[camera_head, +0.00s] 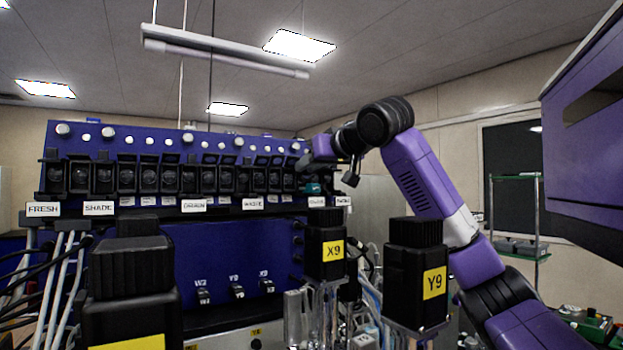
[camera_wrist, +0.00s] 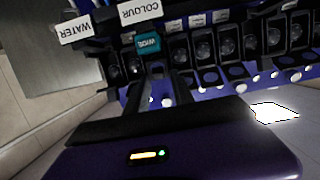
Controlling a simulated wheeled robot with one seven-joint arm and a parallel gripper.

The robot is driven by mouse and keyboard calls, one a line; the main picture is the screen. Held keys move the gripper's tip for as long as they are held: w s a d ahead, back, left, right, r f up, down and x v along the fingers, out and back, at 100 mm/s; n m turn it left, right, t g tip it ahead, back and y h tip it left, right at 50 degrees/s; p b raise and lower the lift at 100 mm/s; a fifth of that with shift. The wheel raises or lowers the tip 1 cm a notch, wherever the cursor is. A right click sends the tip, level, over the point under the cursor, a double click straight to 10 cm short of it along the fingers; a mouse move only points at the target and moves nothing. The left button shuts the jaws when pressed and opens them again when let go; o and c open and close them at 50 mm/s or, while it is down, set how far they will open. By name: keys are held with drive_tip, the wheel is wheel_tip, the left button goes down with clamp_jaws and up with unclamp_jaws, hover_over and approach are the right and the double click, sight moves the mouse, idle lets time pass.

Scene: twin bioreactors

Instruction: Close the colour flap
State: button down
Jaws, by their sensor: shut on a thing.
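The colour pump (camera_wrist: 147,44) shows in the wrist view as a black slot with a teal block in it, beside the COLOUR label (camera_wrist: 140,11). The picture there is upside down. My gripper (camera_wrist: 163,77) is at this slot, its two fingers close together on the dark colour flap (camera_wrist: 156,67). The flap is small and dark, and its exact angle cannot be told. In the head view, my gripper (camera_head: 322,150) reaches the right end of the pump row, just above the teal block (camera_head: 313,188). The fingertips and flap are hard to make out there.
Several black pumps line the blue panel (camera_head: 220,250) to the left. The WATER label (camera_wrist: 75,29) is next to COLOUR. Black-capped bottles marked X9 (camera_head: 325,255) and Y9 (camera_head: 417,280) stand in front, below my arm. A glass-shelved rack (camera_head: 518,240) stands at the right.

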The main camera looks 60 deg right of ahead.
drive_tip(key=shift+a+f+t+h+b, duration=0.15)
drive_tip(key=shift+f+t+h+b, duration=0.15)
drive_tip(key=shift+f+t+b, duration=0.45)
drive_tip(key=shift+g, duration=0.25)
drive_tip(key=c, duration=1.4)
unclamp_jaws()
drive_tip(key=shift+w, duration=0.1)
drive_tip(key=shift+r, duration=0.1)
drive_tip(key=b+v, duration=0.2)
drive_tip(key=v, duration=0.6)
